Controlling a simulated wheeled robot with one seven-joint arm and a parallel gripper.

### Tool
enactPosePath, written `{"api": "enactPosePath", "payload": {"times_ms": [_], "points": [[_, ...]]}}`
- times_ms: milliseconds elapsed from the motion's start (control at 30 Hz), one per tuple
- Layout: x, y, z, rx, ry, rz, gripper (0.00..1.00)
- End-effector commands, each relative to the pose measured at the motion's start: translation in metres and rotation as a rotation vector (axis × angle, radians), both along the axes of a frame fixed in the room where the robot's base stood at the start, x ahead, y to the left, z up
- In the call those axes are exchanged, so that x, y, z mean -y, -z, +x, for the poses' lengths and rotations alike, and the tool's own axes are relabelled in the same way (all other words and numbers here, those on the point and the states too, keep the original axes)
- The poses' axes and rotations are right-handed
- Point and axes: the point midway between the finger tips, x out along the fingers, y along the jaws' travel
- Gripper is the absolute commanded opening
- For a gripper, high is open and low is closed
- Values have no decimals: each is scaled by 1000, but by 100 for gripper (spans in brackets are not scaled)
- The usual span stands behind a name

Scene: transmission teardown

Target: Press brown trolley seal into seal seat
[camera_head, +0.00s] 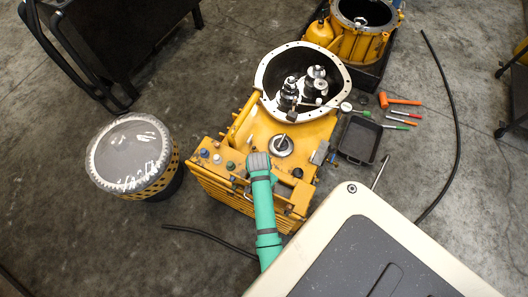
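I cannot make out a brown seal in this view. A yellow transmission housing (227,180) stands in the middle, with a wide round open bell (344,72) at its far end. A round metal fitting with a raised stem (281,146) sits on the housing's top; I cannot tell whether it is the seal seat. My teal arm reaches up from the bottom over the housing's near side and ends in view at a grey joint. My gripper does not show, and what lies beneath the arm is hidden.
Dark shafts and gears (316,84) stand in the bell. To its right are a black tray (359,139), an orange tool (402,101) and several coloured-handled tools. A mesh-sided drum (126,150) stands left, a black cart (120,40) behind it. Black hoses cross the floor.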

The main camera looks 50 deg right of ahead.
Motion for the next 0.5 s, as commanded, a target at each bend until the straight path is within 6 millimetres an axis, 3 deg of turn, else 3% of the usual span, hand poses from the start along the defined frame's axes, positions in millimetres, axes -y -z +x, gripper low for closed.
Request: {"api": "enactPosePath", "payload": {"times_ms": [500], "points": [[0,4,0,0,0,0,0]]}}
